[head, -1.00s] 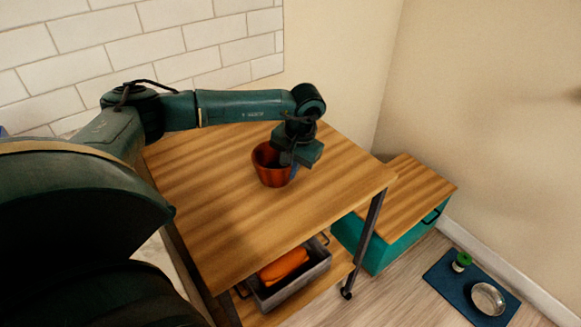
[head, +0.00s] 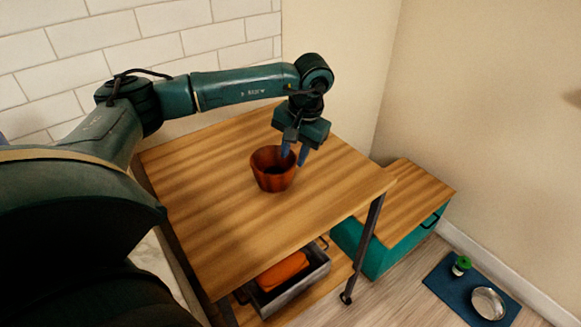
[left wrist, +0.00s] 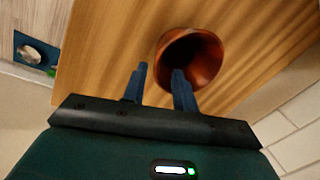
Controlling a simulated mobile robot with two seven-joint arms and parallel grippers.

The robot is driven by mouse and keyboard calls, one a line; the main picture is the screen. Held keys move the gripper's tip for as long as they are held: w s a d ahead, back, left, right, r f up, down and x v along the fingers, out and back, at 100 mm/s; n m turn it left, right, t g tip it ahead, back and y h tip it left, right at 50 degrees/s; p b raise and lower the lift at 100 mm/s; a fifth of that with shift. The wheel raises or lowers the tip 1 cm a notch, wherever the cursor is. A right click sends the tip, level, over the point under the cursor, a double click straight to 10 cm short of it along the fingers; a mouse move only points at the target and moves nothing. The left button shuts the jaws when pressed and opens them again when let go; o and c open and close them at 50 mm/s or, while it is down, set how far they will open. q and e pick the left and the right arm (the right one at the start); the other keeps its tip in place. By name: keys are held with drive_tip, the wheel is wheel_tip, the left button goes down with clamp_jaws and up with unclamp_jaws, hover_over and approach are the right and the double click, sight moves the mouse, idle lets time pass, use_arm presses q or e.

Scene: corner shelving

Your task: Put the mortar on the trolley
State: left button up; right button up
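The mortar (head: 270,181), a reddish-brown wooden cup, stands upright on the wooden top of the trolley (head: 230,230), near its middle. My left gripper (head: 295,155) is open, with its blue fingers pointing down at the mortar's right rim. In the left wrist view the mortar (left wrist: 203,62) shows its open mouth. One finger overlaps the mouth and the other is outside the rim, with a gap between the fingers. The fingers hold nothing; whether one still touches the rim I cannot tell. My right gripper is not in view.
A grey bin (head: 292,291) with an orange item (head: 283,271) sits on the trolley's lower shelf. A teal box with a wooden top (head: 412,195) stands to the right. A blue mat (head: 450,290) with a metal bowl (head: 487,303) lies on the floor. A tiled wall is behind.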

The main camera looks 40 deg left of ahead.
use_arm(q)
drive_tip(key=r, duration=0.2)
drive_tip(key=d+r, duration=0.1)
drive_tip(key=r, duration=0.2)
idle(0.5)
